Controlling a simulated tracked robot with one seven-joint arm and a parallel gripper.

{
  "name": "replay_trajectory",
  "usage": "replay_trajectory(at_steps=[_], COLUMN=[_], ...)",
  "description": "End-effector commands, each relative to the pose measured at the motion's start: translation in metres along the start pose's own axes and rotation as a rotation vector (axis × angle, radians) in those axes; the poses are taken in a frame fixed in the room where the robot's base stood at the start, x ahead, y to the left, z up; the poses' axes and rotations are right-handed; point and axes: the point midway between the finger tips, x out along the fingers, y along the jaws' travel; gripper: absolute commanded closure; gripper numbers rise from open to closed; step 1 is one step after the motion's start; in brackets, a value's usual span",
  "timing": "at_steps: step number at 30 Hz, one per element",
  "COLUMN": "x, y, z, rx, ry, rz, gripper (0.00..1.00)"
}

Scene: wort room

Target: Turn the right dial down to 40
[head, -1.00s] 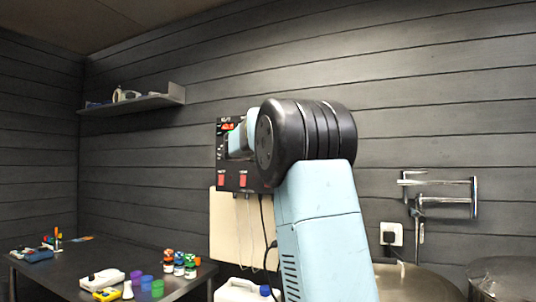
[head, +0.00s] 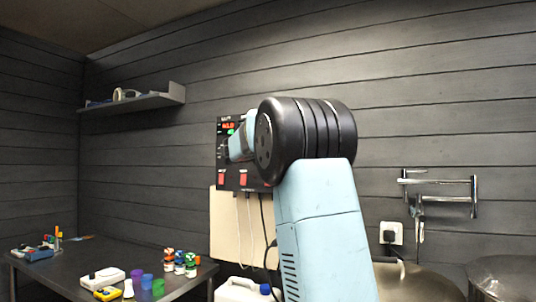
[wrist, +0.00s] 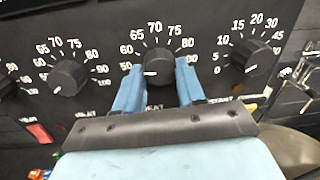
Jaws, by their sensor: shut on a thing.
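The black control panel (head: 222,180) hangs on the back wall, largely hidden behind my arm in the head view. In the wrist view, my gripper (wrist: 158,66) has its two blue fingers on either side of a black dial (wrist: 157,61) and is shut on it. This dial's white mark is at its lower left; the scale above it shows numbers such as 60, 70 and 75. Another dial (wrist: 251,56) is to its right, with a scale from 0 upward. A further dial (wrist: 69,77) is to its left. The fingers hide part of the scale.
Red switches (head: 243,180) sit low on the panel. A table (head: 60,277) with small bottles and cups stands at the left. A shelf (head: 150,101) is on the wall. A metal pot (head: 415,284) and a wall tap (head: 440,181) are at the right.

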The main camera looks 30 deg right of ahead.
Motion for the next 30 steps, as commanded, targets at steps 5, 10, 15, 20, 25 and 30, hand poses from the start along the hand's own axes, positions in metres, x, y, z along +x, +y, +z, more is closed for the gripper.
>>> replay_trajectory(at_steps=[5,10,15,20,25,30], x=[0.0001,0.0003,0.0004,0.0005,0.0006,0.0006], y=[0.0016,0.0008,0.0002,-0.0002,-0.0004,-0.0005], z=[-0.0047,-0.0046,-0.0048,-0.0048,-0.0046,-0.0046], rx=[-0.169,-0.321,-0.449,-0.542,-0.605,-0.637], ry=[-0.004,-0.014,-0.021,-0.027,-0.031,-0.033], rz=[0.006,0.009,0.012,0.015,0.016,0.016], gripper=[0.92,0.92,0.92,0.92,0.92,0.92])
